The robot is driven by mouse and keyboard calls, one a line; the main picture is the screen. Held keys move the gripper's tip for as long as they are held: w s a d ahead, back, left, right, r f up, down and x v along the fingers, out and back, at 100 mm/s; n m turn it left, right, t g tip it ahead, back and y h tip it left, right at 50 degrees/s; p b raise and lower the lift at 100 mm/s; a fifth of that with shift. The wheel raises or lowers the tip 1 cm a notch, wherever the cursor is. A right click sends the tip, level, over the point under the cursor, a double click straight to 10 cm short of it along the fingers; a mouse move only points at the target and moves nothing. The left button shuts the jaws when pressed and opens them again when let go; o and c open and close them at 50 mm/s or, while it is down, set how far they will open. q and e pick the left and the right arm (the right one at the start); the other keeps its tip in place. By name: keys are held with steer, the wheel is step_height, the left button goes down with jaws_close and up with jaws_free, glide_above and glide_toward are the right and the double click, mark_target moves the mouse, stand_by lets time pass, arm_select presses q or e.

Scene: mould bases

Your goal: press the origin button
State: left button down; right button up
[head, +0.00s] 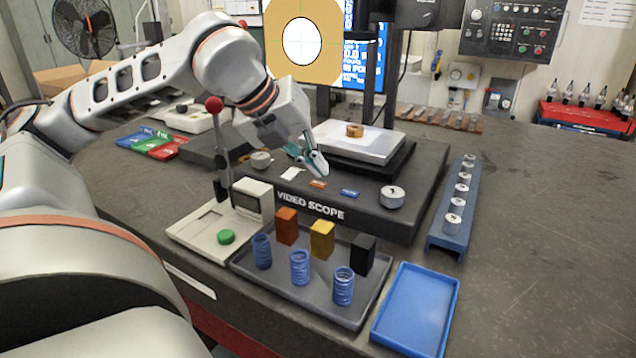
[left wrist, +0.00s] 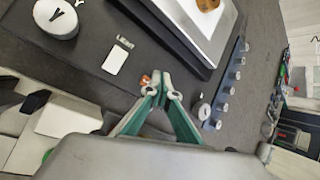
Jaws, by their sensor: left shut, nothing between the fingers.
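The video scope (head: 425,185) is a dark base with a light stage, standing mid-table. A small orange button (head: 318,184) and a small blue button (head: 349,193) sit on its front ledge; I cannot read which one is the origin button. My left gripper (head: 320,168) is shut and empty, fingertips pointing down just above and behind the orange button. In the left wrist view the fingertips (left wrist: 158,80) partly cover the orange button (left wrist: 146,79); I cannot tell whether they touch. The blue button is not visible there. My right gripper is not in view.
Round knobs stand at the ledge's right (head: 392,197) and left (head: 260,159). A lever with a red ball (head: 214,104) rises left of my gripper. A brass part (head: 355,131) rests on the stage. A grey tray (head: 330,312) and blue tray (head: 417,310) lie in front.

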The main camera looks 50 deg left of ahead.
mark_target(317, 183)
arm_select(q)
steer(key=shift+r, duration=2.5)
